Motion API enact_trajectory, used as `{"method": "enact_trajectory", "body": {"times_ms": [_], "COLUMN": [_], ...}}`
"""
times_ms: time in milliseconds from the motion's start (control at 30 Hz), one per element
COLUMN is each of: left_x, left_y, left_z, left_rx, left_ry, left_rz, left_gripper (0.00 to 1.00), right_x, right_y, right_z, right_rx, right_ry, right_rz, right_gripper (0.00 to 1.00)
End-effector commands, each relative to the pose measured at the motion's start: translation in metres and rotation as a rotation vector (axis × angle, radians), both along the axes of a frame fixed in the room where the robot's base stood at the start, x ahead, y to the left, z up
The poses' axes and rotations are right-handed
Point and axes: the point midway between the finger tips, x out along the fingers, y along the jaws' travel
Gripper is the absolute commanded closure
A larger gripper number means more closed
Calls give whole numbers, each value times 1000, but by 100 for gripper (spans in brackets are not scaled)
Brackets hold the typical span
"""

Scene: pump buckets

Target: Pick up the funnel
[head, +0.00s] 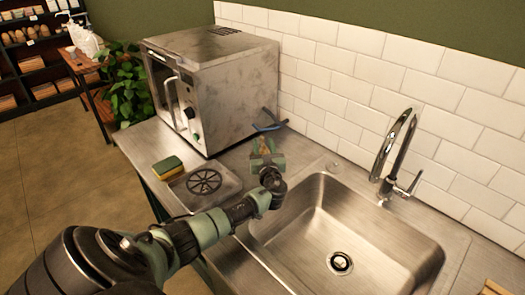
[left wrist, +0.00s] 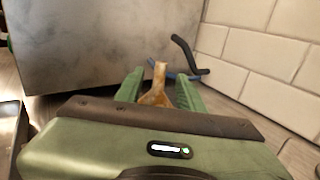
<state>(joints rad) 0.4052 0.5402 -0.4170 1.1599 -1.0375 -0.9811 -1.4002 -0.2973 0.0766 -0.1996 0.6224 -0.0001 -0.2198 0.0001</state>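The funnel is a small amber-brown piece with a narrow stem pointing up and a wider body below. In the left wrist view the funnel (left wrist: 160,72) stands between the two green fingers of my left gripper (left wrist: 160,90). The fingers are apart, one on each side of it, and its lower part is hidden behind the gripper body. In the head view my left gripper (head: 266,152) is over the counter between the oven and the sink, and the funnel shows only as a small brownish patch between the fingers. My right gripper is not in view.
A steel oven (head: 212,85) stands behind. A blue and black tool (head: 270,127) lies just beyond the gripper, near the tiled wall (head: 330,85). A sponge (head: 167,167) and a drain plate (head: 204,182) are to the left. The sink (head: 345,240) and faucet (head: 395,150) are right.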

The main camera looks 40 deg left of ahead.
Motion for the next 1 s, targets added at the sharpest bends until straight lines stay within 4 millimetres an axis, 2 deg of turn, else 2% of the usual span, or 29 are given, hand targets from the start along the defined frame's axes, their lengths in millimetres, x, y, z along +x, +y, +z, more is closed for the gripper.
{"method": "enact_trajectory", "body": {"times_ms": [100,367,500,867,1000], "left_x": [6,6,6,6,6], "left_y": [6,8,8,8,8], "left_z": [0,-1,-1,0,8], "left_rx": [0,-1,-1,-1,-1], "left_ry": [1,1,1,1,-1], "left_rz": [0,-1,-1,0,0], "left_gripper": [61,61,100,100,100], "right_x": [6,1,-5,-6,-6], "right_y": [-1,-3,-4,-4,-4], "right_z": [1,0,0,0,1], "right_rx": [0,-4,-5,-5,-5], "right_ry": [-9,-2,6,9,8], "right_rz": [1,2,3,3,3], "right_gripper": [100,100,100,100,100]}}
